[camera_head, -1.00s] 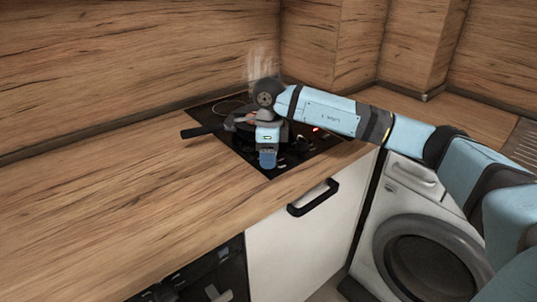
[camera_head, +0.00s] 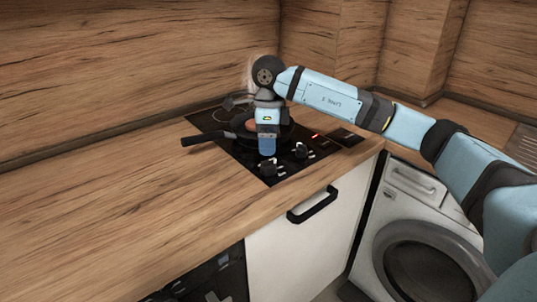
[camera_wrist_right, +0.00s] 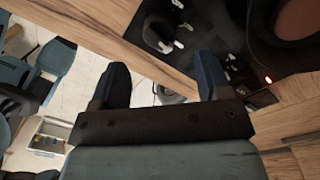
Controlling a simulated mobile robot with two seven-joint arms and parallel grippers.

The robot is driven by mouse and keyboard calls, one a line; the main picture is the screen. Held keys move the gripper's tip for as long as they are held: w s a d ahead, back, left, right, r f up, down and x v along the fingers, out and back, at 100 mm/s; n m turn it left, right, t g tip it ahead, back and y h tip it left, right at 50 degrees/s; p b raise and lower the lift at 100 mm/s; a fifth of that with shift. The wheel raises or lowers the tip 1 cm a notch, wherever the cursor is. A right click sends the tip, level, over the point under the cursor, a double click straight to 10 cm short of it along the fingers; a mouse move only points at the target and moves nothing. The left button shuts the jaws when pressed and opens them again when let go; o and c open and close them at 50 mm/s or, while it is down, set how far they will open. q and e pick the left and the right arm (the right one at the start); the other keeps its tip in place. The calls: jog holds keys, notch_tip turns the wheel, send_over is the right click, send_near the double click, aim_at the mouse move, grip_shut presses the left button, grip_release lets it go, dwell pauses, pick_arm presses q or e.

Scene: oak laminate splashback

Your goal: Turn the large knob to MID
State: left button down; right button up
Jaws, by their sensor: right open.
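A black cooktop (camera_head: 238,150) is set into the wooden counter, with dark knobs along its front part. One knob (camera_head: 270,168) is just below my right gripper in the head view, and another knob (camera_head: 301,151) is to its right. In the wrist view a dark knob (camera_wrist_right: 157,34) with white marks lies beyond the fingers. Which knob is the large one, and its setting, I cannot read. My right gripper (camera_head: 267,150) is above the cooktop's front; in the wrist view (camera_wrist_right: 161,80) its two blue fingers are apart with nothing between them. My left gripper is not in view.
A dark pan (camera_head: 240,125) with its handle (camera_head: 204,135) pointing left stands on the cooktop behind my right gripper, steam above it. A small red light (camera_head: 315,135) glows at the right. A washing machine (camera_head: 405,190) stands lower right. The counter at left is clear.

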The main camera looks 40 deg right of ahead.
pick_arm(q)
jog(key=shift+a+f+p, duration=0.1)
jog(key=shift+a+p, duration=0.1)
jog(key=shift+p, duration=0.15)
pick_arm(e)
notch_tip(320, 180, up, 7)
jog(key=shift+w, duration=0.15)
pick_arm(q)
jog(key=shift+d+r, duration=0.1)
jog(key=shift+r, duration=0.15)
pick_arm(e)
jog(key=shift+d, duration=0.1)
